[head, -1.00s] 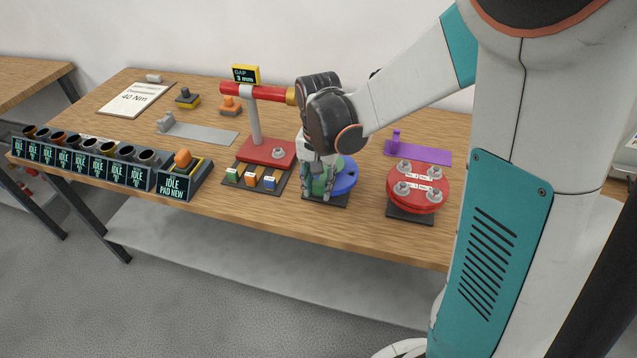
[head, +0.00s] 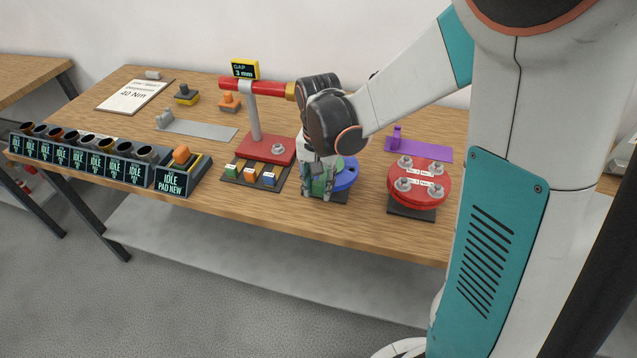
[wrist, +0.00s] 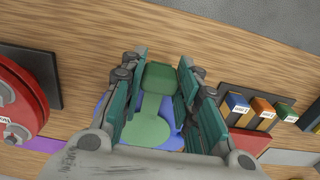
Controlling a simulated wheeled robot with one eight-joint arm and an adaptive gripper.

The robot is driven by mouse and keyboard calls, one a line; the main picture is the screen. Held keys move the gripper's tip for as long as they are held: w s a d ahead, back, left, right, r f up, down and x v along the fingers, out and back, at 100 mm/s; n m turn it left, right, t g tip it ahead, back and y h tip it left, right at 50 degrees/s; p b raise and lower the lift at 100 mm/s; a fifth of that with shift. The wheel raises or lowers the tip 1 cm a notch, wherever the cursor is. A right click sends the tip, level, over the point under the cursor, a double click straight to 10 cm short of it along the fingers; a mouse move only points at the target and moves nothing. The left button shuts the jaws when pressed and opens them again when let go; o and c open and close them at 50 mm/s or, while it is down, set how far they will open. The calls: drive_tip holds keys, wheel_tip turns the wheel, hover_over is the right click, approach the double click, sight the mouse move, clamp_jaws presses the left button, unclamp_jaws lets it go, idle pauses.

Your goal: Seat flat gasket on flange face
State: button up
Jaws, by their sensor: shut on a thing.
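The flat green gasket (wrist: 149,130) shows in the wrist view as a light green disc with a darker green grip block (wrist: 160,78) at its edge. My gripper (wrist: 158,92) is shut on the grip block, with a finger on each side. The blue flange (wrist: 172,141) lies below the gasket and shows around its edges. In the head view my gripper (head: 320,190) is low at the near left side of the blue flange (head: 347,174), with green between the fingers. The hand hides much of the gasket there, and I cannot tell whether it touches the flange face.
A red post stand (head: 266,149) with a "GAP 3 mm" display (head: 244,69) is close left, its red bar near my wrist. A red bolted flange (head: 418,185) stands right. A block tray (head: 231,177) is left. Bare table lies along the front edge.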

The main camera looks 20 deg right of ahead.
drive_tip(key=shift+f, duration=0.15)
drive_tip(key=o, duration=1.1)
drive_tip(key=shift+c, duration=0.2)
drive_tip(key=shift+r+p, duration=2.9)
drive_tip(key=shift+r, duration=1.15)
drive_tip(key=s+r+n+t+b, duration=0.2)
drive_tip(key=s+r+n+t, duration=0.1)
drive_tip(key=s, duration=0.4)
drive_tip(key=s+r+n+t+b, duration=0.1)
drive_tip(key=s+r+n+t, duration=0.3)
drive_tip(key=s, duration=0.4)
drive_tip(key=shift+r+b, duration=0.35)
drive_tip(key=shift+r, duration=0.45)
